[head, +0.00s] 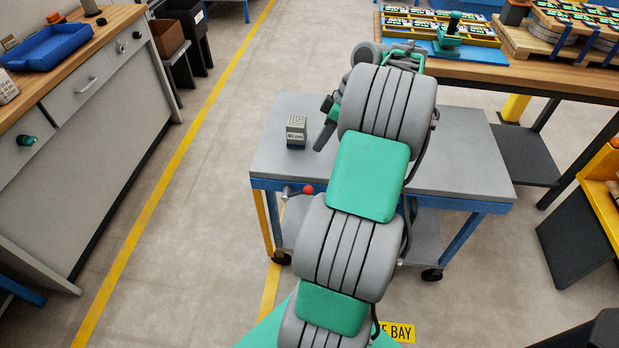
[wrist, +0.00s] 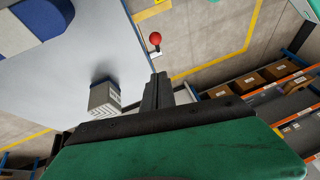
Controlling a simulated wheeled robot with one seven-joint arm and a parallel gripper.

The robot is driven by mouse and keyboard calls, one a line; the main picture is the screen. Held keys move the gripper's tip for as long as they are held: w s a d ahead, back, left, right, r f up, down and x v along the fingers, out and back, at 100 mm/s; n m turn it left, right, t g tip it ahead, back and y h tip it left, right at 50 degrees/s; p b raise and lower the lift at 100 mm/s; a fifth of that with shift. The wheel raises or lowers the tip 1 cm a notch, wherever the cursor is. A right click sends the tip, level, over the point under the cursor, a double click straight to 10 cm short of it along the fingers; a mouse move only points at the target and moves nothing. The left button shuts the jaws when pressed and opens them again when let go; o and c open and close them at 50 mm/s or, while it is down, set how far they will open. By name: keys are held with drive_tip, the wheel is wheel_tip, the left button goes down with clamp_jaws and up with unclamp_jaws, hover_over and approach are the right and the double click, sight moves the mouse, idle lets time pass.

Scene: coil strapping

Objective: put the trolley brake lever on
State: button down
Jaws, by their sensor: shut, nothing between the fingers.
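The trolley (head: 465,160) has a grey top and a blue frame, and stands in the middle of the head view. Its brake lever (head: 307,189) has a red ball knob and sticks out at the front left under the top's edge. The knob of the lever also shows in the wrist view (wrist: 155,38), just beyond my fingertips and apart from them. My gripper (wrist: 158,78) is shut and empty. In the head view my gripper (head: 323,136) is above the left part of the trolley top, with my arm hiding much of the trolley.
A small grey labelled box (head: 296,131) stands on the trolley top, close to my gripper; it also shows in the wrist view (wrist: 104,98). A workbench (head: 470,70) with trays stands behind at right. A drawer cabinet (head: 90,95) is at left, with clear floor between.

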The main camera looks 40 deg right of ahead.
drive_tip(key=b+x, duration=0.1)
drive_tip(key=x, duration=0.3)
drive_tip(key=s+b+x, duration=0.1)
drive_tip(key=x, duration=0.3)
drive_tip(key=s+d+f+b+x, duration=0.1)
drive_tip(key=x, duration=0.3)
drive_tip(key=shift+w+f, duration=0.1)
drive_tip(key=shift+f, duration=0.35)
drive_tip(key=shift+s+d, duration=0.1)
drive_tip(key=shift+s, duration=0.1)
